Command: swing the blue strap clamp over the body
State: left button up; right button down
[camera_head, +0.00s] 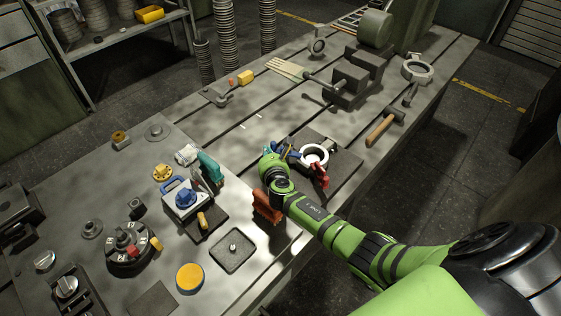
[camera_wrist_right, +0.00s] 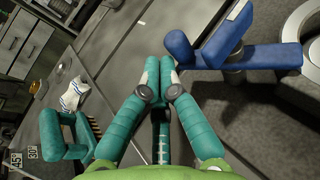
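The blue strap clamp (camera_wrist_right: 262,57) shows at the upper right of the right wrist view, with a blue bar and a raised blue end piece. In the head view the clamp (camera_head: 293,153) is small, beside the pale ring-shaped valve body (camera_head: 304,161) on a dark plate. The body's rim (camera_wrist_right: 290,22) is cut off at the right wrist view's edge. My right gripper (camera_wrist_right: 160,68) has its teal fingers drawn together at the tips, with nothing visible between them. My left gripper is not in view.
A red clamp (camera_head: 320,175) stands at the body's near side. A teal-handled brush (camera_wrist_right: 48,135) lies left of my gripper. A blue-handled valve (camera_head: 186,198) and an orange block (camera_head: 266,207) are nearby. A hammer (camera_head: 382,127) and vise (camera_head: 352,80) lie farther back.

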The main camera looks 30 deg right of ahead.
jog(key=shift+r, duration=0.15)
notch_tip(320, 180, up, 10)
dwell(0.7)
jog(key=shift+f, duration=0.2)
